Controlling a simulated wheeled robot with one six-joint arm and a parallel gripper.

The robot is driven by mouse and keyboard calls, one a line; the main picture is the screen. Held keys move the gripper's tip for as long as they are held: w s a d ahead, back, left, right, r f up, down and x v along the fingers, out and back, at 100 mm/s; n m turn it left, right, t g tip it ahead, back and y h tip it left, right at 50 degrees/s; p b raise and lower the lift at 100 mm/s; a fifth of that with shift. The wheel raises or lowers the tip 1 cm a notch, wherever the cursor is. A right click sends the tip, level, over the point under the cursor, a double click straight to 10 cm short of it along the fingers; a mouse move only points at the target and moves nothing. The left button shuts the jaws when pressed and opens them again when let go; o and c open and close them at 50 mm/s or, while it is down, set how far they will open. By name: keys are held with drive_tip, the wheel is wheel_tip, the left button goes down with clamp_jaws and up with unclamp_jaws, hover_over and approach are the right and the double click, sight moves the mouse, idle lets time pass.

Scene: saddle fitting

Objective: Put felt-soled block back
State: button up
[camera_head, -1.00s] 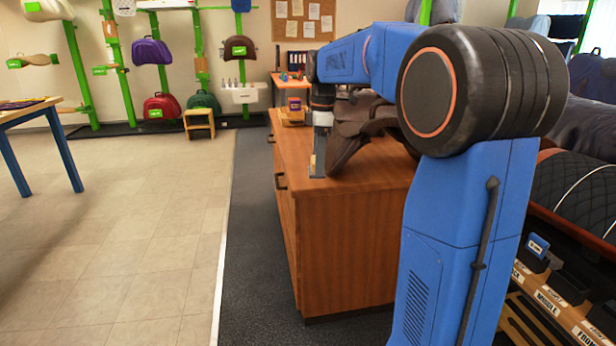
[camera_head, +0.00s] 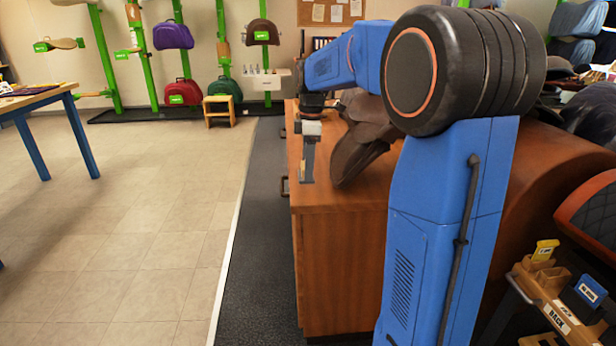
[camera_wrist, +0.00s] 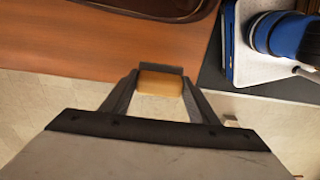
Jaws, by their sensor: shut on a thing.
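My gripper (camera_wrist: 160,88) is shut on a small tan block (camera_wrist: 160,83) between its fingertips in the wrist view. A felt sole on it cannot be made out. In the head view my gripper (camera_head: 308,170) hangs over the near left edge of the wooden cabinet (camera_head: 340,245), left of a dark brown saddle (camera_head: 357,145). The block is too small to tell there. A wooden rack (camera_head: 565,310) labelled BACK stands at the lower right, holding a yellow-tagged block (camera_head: 545,250) and a blue-tagged block (camera_head: 588,293).
In the wrist view a white sheet and blue round thing (camera_wrist: 275,38) lie at the right, beyond the cabinet top (camera_wrist: 110,50). A brown padded saddle piece (camera_head: 590,215) sits above the rack. The floor (camera_head: 130,230) at left is clear; a table (camera_head: 35,103) stands far left.

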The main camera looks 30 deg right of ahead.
drive_tip(key=shift+f, duration=1.8)
drive_tip(key=shift+f, duration=0.1)
drive_tip(key=o, duration=1.1)
drive_tip(key=r, duration=1.2)
drive_tip(key=shift+s+d+r, duration=0.1)
drive_tip(key=shift+s+d, duration=0.1)
drive_tip(key=shift+d, duration=0.1)
